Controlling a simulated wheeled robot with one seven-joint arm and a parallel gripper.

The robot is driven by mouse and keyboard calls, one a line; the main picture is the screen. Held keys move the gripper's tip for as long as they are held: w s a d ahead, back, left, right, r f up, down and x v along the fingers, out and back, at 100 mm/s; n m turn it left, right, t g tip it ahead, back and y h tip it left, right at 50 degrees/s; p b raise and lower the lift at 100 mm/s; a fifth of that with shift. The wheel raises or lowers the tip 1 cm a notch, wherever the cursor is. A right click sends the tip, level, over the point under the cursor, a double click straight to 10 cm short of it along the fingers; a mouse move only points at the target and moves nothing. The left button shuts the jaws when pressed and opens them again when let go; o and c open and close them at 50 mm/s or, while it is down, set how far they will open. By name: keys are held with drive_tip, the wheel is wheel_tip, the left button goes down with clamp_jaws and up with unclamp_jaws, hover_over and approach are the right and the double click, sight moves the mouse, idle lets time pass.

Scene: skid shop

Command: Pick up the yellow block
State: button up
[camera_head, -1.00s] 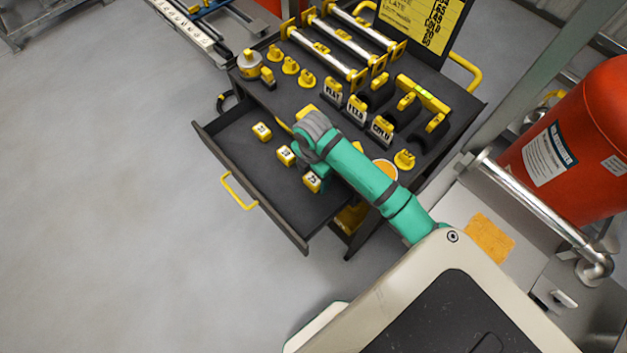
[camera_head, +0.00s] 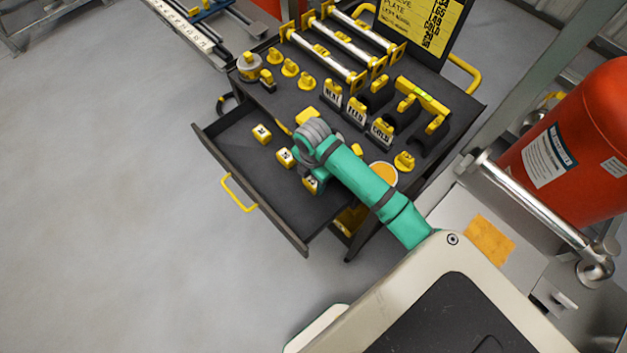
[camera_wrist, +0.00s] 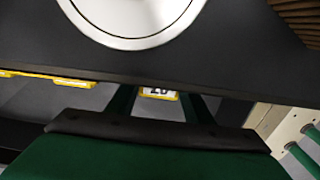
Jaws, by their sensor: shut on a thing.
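Several small yellow blocks with dark-marked pale labels are in the open dark drawer (camera_head: 245,187) in the head view. The far block (camera_head: 262,134) and the middle block (camera_head: 285,156) stand apart from my gripper. The near block (camera_head: 310,184) is partly covered by my green arm. In the wrist view my gripper (camera_wrist: 158,98) has its two dark green fingers on either side of a yellow-edged block (camera_wrist: 158,92) with a number on its white top. It is shut on this block. The fingertips are mostly hidden in the head view.
A dark cart top (camera_head: 390,75) carries silver bars, yellow-handled pieces and a round orange-topped item (camera_head: 383,175). The drawer's yellow handle (camera_head: 238,192) faces the open grey floor at the left. A large red tank (camera_head: 575,140) stands at the right.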

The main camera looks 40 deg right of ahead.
drive_tip(key=shift+r, duration=0.7)
drive_tip(key=s+a+r, duration=0.1)
drive_tip(key=s+r, duration=0.2)
drive_tip(key=s, duration=0.1)
drive_tip(key=s+a+r, duration=0.2)
drive_tip(key=s+r, duration=0.2)
drive_tip(key=s+a+r, duration=0.2)
drive_tip(key=s+r, duration=0.2)
drive_tip(key=s, duration=0.1)
drive_tip(key=shift+s+a+r, duration=0.1)
drive_tip(key=shift+a+r, duration=0.1)
